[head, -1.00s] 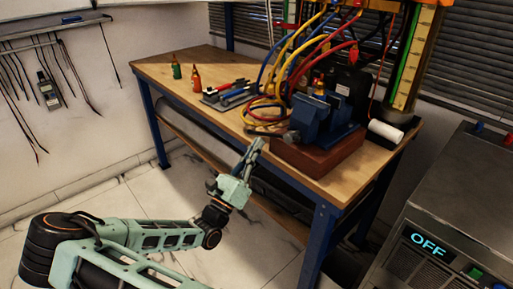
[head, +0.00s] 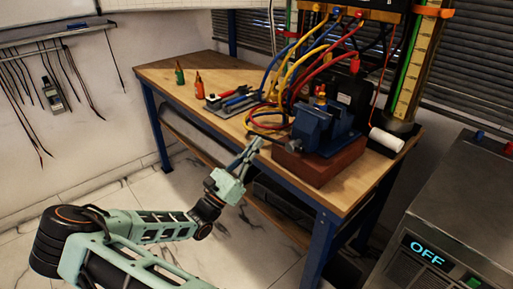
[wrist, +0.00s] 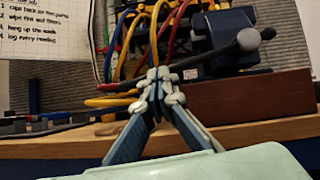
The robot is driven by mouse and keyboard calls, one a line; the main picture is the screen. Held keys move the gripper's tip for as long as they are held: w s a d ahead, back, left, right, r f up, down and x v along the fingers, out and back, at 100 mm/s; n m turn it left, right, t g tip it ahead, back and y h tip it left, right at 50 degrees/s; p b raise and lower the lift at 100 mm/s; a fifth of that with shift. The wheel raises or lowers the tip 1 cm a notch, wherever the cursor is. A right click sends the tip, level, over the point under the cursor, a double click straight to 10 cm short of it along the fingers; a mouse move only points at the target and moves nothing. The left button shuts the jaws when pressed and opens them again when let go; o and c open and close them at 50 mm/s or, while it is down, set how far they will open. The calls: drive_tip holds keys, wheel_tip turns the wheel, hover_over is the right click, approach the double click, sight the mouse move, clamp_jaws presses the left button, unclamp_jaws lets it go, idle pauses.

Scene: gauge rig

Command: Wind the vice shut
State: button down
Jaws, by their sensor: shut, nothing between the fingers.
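The blue vice (head: 316,125) stands on a red-brown block at the front edge of the workbench. It also shows at the top of the wrist view (wrist: 230,58). Its dark handle bar (wrist: 205,59) runs slantwise there, with a round knob (wrist: 248,39) at its upper right end. My gripper (head: 257,145) is left of the vice, by the bench's front edge. In the wrist view my gripper (wrist: 160,82) has its fingertips together with nothing between them. The tips overlap the bar's lower left part; I cannot tell whether they touch it. The jaw gap is not clear.
Yellow, red and blue hoses (head: 283,75) loop down beside the vice. The block (head: 325,160) sits on the wooden bench (head: 180,75). Two small bottles (head: 199,84) and a tool tray (head: 232,100) lie left. A white roll (head: 386,141) is right. Floor before the bench is clear.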

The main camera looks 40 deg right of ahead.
wheel_tip(320, 180, up, 6)
drive_tip(key=m+g+p, duration=0.3)
drive_tip(key=m+g, duration=0.4)
drive_tip(key=m, duration=0.3)
drive_tip(key=shift+w+g+y, duration=0.3)
drive_tip(key=shift+y, duration=0.1)
drive_tip(key=shift+m, duration=0.3)
drive_tip(key=shift+f, duration=0.1)
